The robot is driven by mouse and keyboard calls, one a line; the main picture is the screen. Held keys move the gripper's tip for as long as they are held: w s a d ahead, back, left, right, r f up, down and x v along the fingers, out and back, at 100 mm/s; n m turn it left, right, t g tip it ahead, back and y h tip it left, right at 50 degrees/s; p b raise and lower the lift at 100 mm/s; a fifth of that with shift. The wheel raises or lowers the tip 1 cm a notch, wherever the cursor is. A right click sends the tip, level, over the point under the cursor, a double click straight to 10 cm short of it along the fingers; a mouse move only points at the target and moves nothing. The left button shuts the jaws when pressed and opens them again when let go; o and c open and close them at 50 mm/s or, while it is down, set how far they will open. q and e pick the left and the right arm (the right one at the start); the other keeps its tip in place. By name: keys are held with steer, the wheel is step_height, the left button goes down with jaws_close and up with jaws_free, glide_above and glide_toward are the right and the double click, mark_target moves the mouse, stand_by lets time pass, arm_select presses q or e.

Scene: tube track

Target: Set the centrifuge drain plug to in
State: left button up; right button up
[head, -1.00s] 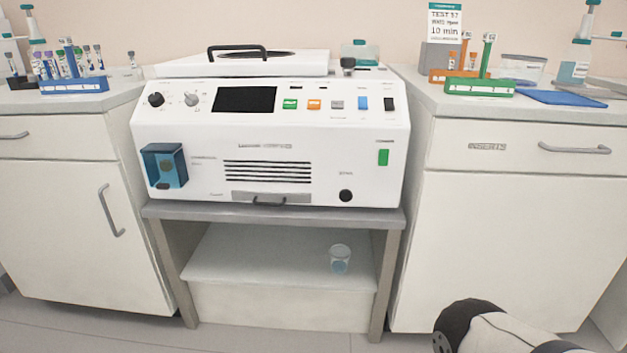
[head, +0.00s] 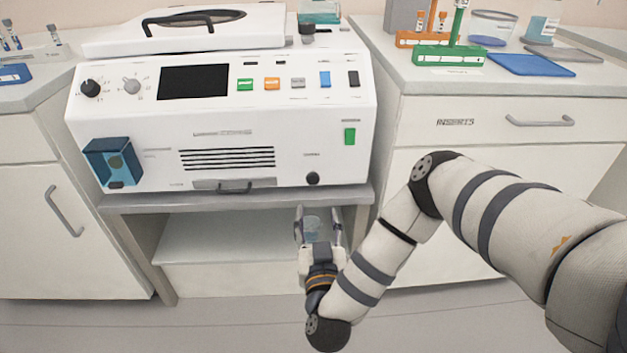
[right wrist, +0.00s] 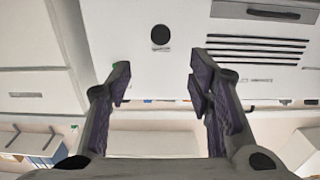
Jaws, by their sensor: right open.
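The white centrifuge (head: 130,125) stands on a grey-topped stand. Its drain plug (head: 313,178) is a round black knob low on the right of the front panel; whether it sticks out is too small to tell. My right gripper (head: 318,222) is open and empty, below the plug and in front of the stand, fingers pointing up toward the panel. In the right wrist view the plug (right wrist: 160,35) shows beyond the gap between the open fingertips (right wrist: 160,75), untouched. My left gripper is not in view.
The stand's top edge (head: 240,201) juts out just below the panel. A front handle (head: 235,188) is left of the plug. The right cabinet (head: 400,160) stands beside the stand.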

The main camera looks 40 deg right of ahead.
mark_target(313, 179)
steer(key=b+x, duration=0.3)
steer(key=x, duration=0.9)
steer(key=shift+w+f, duration=0.1)
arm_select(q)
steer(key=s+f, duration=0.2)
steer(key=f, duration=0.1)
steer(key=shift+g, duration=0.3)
